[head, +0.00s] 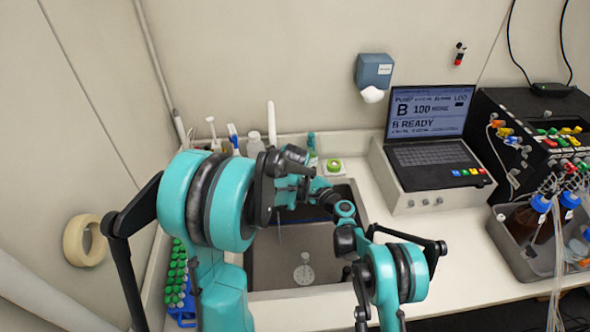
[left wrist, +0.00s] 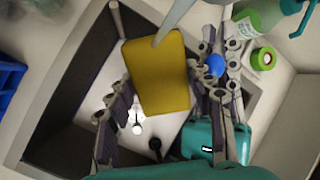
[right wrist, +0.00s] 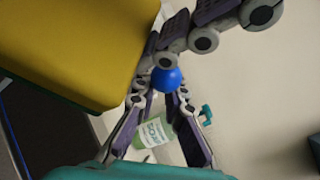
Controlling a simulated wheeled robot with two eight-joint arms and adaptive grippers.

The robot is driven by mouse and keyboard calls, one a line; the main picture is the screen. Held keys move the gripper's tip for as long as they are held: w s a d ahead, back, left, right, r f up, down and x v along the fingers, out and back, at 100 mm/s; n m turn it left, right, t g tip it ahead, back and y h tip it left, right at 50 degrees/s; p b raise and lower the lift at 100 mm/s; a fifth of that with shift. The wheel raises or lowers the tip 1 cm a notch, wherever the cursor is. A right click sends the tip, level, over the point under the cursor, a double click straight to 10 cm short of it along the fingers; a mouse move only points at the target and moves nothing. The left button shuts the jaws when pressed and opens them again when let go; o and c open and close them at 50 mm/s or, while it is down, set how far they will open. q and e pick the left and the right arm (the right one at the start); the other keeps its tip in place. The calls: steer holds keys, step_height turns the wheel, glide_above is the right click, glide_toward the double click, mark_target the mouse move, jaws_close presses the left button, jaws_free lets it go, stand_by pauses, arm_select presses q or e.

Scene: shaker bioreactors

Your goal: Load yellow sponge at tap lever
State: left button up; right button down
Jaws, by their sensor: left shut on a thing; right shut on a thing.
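The yellow sponge (left wrist: 158,75) is held over the sink (left wrist: 62,75) between the fingers of my left gripper (left wrist: 160,62). It also fills the upper left of the right wrist view (right wrist: 70,40), close to my right gripper (right wrist: 160,88). My right gripper is shut on a small blue round knob (right wrist: 167,80), which also shows in the left wrist view (left wrist: 216,65). I cannot tell whether this knob belongs to the tap lever. The pale tap spout (left wrist: 176,20) passes just in front of the sponge's upper edge. In the head view my arms hide the sponge and knob.
A green-labelled bottle (left wrist: 258,18) and a green roll (left wrist: 263,59) stand beside the sink. A rack of green-capped tubes (head: 177,280) is at the left. A laptop (head: 431,125) and a tray of blue-capped bottles (head: 510,250) are at the right. The front right counter is clear.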

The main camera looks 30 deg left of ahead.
steer(key=shift+w+a+r+m+h, duration=0.15)
steer(key=shift+a+r+m+h, duration=0.15)
steer(key=shift+r, duration=0.25)
steer(key=c, duration=1.6)
jaws_free()
steer(key=shift+d, duration=0.15)
steer(key=v, duration=1.2)
steer(key=shift+w+r, duration=0.1)
steer(key=shift+r, duration=0.05)
